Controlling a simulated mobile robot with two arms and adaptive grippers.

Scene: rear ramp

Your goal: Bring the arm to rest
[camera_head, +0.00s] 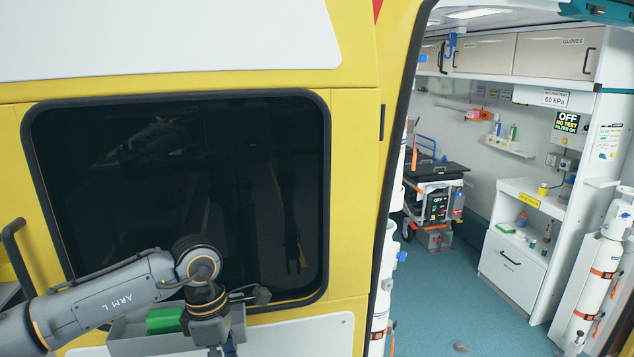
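The wrist is in front of a grey tray (130,342) that holds a green item (164,320). I cannot tell whether the gripper touches anything. My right arm and gripper are not in view.
The yellow door panel with a dark window (180,190) stands close behind the arm. A black grab handle (14,240) is at the far left.

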